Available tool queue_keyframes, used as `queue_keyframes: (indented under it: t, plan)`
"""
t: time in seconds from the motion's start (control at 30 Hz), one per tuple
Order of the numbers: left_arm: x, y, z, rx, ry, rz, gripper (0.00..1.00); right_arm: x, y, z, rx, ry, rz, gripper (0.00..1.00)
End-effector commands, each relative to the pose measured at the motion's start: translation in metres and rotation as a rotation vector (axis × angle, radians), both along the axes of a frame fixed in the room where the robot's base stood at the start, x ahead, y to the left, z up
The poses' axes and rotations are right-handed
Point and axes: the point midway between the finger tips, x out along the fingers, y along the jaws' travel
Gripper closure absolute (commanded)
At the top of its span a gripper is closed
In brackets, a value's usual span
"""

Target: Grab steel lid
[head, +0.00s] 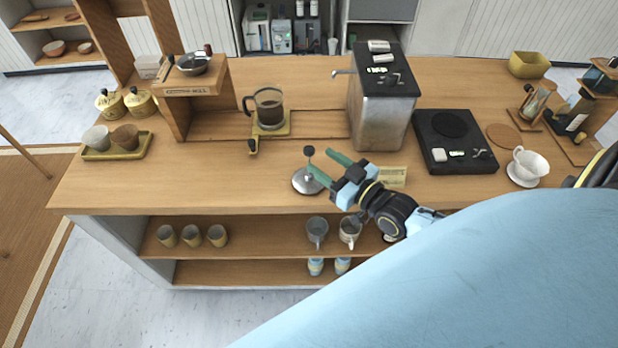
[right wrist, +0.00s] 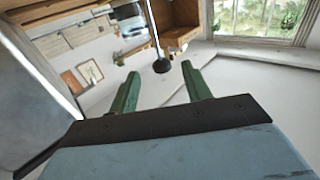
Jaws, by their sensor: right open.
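The steel lid (head: 306,184) lies on the wooden counter near its front edge, a round shiny disc with a thin upright stem and a black knob (head: 309,151) on top. My right gripper (head: 321,163) is open, its green fingers pointing at the stem and knob from the right. In the right wrist view, the black knob (right wrist: 161,65) shows between the two green fingertips (right wrist: 160,74), touching neither as far as I can see. The disc is not clear in that view. My left gripper is not in view.
A glass coffee pot (head: 269,107) stands behind the lid to the left. A steel grinder box (head: 381,118) stands behind my gripper, with a small sign (head: 392,177) in front. A black scale (head: 455,155) lies to the right. The counter left of the lid is clear.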

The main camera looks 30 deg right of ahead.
Motion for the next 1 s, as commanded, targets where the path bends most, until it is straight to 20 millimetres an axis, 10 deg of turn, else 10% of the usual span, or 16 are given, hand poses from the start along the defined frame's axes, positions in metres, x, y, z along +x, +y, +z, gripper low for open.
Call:
queue_keyframes:
  t: [0.77, 1.0]
  plan:
    - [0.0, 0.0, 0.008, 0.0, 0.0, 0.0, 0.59, 0.052, 0.014, 0.006, 0.0, 0.002, 0.0, 0.52]
    - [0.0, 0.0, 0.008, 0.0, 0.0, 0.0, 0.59, 0.052, 0.014, 0.006, 0.0, 0.002, 0.0, 0.82]
